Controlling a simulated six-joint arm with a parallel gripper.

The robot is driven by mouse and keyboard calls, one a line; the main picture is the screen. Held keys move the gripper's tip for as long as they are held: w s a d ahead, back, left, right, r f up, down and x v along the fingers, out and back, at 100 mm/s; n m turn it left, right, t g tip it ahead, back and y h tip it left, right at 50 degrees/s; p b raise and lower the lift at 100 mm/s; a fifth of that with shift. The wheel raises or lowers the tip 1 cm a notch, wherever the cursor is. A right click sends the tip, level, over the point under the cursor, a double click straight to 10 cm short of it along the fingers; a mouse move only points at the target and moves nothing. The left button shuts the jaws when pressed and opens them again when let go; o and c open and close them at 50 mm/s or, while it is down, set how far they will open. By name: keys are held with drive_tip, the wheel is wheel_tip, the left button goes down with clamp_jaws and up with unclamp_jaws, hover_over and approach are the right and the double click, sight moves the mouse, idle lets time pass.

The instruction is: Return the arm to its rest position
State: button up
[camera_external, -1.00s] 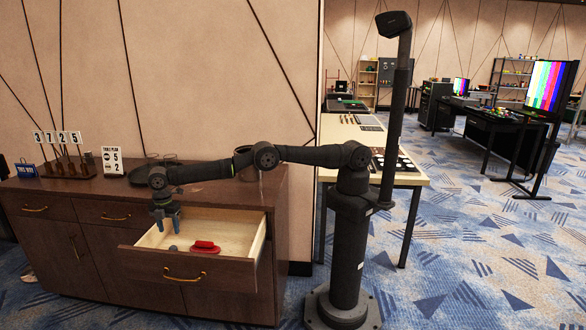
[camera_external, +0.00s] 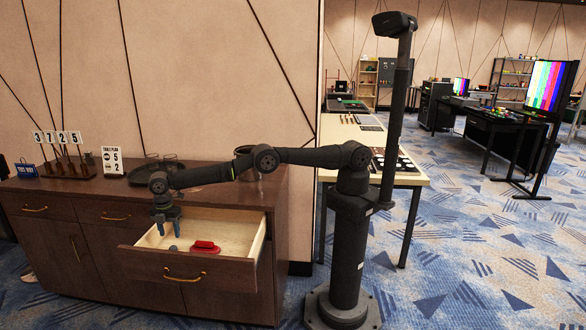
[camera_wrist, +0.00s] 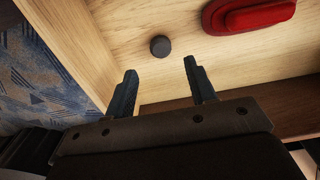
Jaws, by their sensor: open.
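My gripper (camera_external: 168,228) hangs over the left part of the open drawer (camera_external: 256,246), fingers pointing down. The two fingers stand apart with nothing between them in the wrist view (camera_wrist: 160,82). A small dark grey round object (camera_wrist: 160,46) lies on the drawer floor just beyond the fingertips; it also shows in the external view (camera_external: 174,249). A red object (camera_wrist: 248,14) with a raised middle lies in the drawer to its right, apart from the gripper. My arm reaches left from its column across the top of the cabinet.
The brown cabinet (camera_external: 60,240) carries number cards (camera_external: 56,137) on a stand, a sign (camera_external: 113,160), a blue block (camera_external: 26,170) and round trays with glasses (camera_external: 165,165). A table (camera_external: 350,125) stands behind my column.

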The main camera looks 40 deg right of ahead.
wheel_tip(320, 180, down, 2)
wheel_tip(320, 180, up, 9)
wheel_tip(320, 180, down, 8)
drive_tip(key=shift+f, duration=0.2)
drive_tip(key=shift+a+r, duration=0.1)
drive_tip(key=shift+r, duration=0.25)
drive_tip(key=w+d+r+m, duration=0.5)
drive_tip(key=w+d+r, duration=0.4)
drive_tip(key=d+r, duration=0.35)
drive_tip(key=w+d+r+m, duration=0.5)
drive_tip(key=w+d+r, duration=0.4)
drive_tip(key=d+r, duration=0.3)
drive_tip(key=d+r+m, duration=0.3)
drive_tip(key=d+m, duration=0.1)
drive_tip(key=d, duration=0.4)
drive_tip(key=w+d+r+m, duration=0.1)
drive_tip(key=d+r+m, duration=0.2)
drive_tip(key=d, duration=0.6)
drive_tip(key=w+d+r+m, duration=0.1)
drive_tip(key=d+r+m, duration=0.2)
drive_tip(key=d+m, duration=0.3)
drive_tip(key=d, duration=0.2)
drive_tip(key=shift+w+d+m, duration=0.2)
drive_tip(key=shift+d+m, duration=0.1)
drive_tip(key=shift+d, duration=0.1)
